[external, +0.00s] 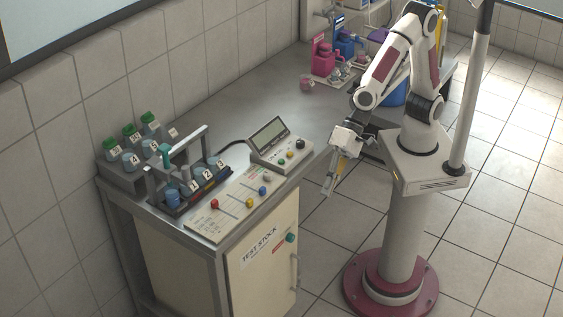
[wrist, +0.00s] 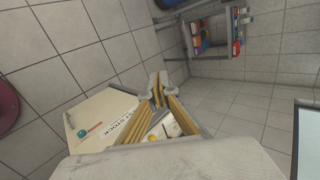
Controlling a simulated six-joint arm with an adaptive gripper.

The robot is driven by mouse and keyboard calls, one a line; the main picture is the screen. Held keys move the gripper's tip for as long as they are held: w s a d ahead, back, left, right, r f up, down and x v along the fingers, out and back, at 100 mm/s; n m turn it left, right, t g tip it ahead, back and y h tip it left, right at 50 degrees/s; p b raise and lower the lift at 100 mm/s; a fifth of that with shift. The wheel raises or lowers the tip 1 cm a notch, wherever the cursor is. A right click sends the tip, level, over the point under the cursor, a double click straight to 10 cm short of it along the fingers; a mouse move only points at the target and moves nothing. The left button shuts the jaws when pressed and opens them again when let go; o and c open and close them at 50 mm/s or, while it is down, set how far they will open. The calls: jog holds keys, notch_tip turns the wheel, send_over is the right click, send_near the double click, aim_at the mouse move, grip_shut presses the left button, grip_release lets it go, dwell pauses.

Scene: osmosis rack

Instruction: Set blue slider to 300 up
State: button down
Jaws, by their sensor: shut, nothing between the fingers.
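The slider panel (external: 240,203) is a pale slanted board at the bench's front edge, with short slots and printed lines. The blue slider (external: 262,191) has a round blue knob near the panel's right side. The scale marks are too small to read. My gripper (external: 328,192) is shut and empty, right of the panel and apart from it, pointing down beyond the bench edge. In the wrist view my gripper (wrist: 158,82) covers much of the panel, and the blue slider cannot be made out.
A control box (external: 280,143) with a screen and knobs stands behind the panel. A bottle rack (external: 190,195) with a raised handle is at its left. The TEST STOCK cabinet (external: 263,250) is below. The bench middle (external: 230,113) is clear.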

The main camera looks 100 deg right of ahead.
jog(key=w+a+f+m+t+h, duration=0.2)
jog(key=w+f+m+t+h, duration=0.45)
jog(key=m, duration=1.05)
jog(key=s+d+f+m+g+h, duration=0.1)
jog(key=d+m+g+h, duration=0.5)
jog(key=d+m, duration=0.7)
jog(key=shift+d+f+m+h, duration=0.2)
jog(key=shift+f+m+h, duration=0.3)
jog(key=shift+m, duration=2.1)
jog(key=shift+s+f, duration=0.1)
